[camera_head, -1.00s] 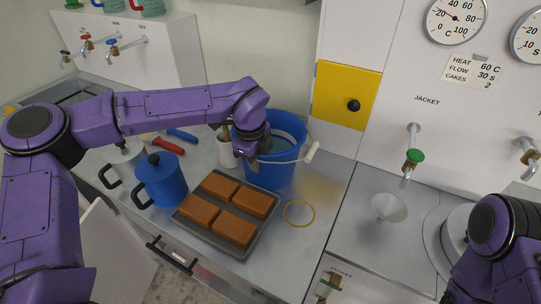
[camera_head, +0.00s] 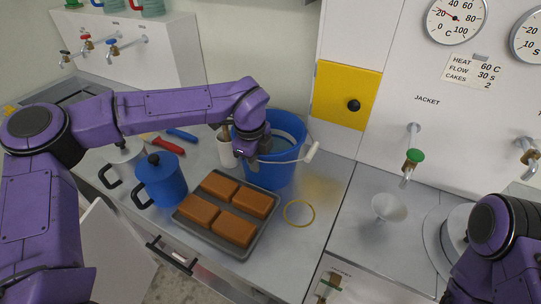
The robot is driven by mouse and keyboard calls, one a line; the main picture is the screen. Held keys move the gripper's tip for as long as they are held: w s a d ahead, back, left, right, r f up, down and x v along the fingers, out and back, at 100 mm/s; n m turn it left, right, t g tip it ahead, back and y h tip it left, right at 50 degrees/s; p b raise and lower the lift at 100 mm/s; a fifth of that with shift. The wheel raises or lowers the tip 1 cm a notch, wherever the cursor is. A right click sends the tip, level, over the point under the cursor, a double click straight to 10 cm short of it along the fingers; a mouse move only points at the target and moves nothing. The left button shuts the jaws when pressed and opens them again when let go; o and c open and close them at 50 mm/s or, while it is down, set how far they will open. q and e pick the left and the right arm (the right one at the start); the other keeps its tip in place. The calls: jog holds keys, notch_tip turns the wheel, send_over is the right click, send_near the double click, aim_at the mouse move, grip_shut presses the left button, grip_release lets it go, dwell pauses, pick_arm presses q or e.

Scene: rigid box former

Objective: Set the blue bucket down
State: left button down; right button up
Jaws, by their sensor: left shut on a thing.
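The blue bucket (camera_head: 282,172) is upright at the back of the metal counter, right behind the tray of brown blocks. Its pale wire handle with a white grip (camera_head: 312,152) hangs toward the right front. My left gripper (camera_head: 246,160) points down at the bucket's left front rim and is shut on the bucket; its fingertips are partly hidden. Whether the bucket's base touches the counter is hard to tell, as the tray covers part of the view. My right arm comes in at the lower right; its gripper is out of frame.
A dark tray (camera_head: 243,252) with several brown cakes lies in front of the bucket. A yellow ring (camera_head: 299,213) lies on clear counter at right. A white funnel (camera_head: 389,207) is farther right.

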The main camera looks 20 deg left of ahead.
pick_arm(q)
jog(key=shift+w+r, duration=0.1)
jog(key=shift+r, duration=0.15)
jog(key=shift+w, duration=0.1)
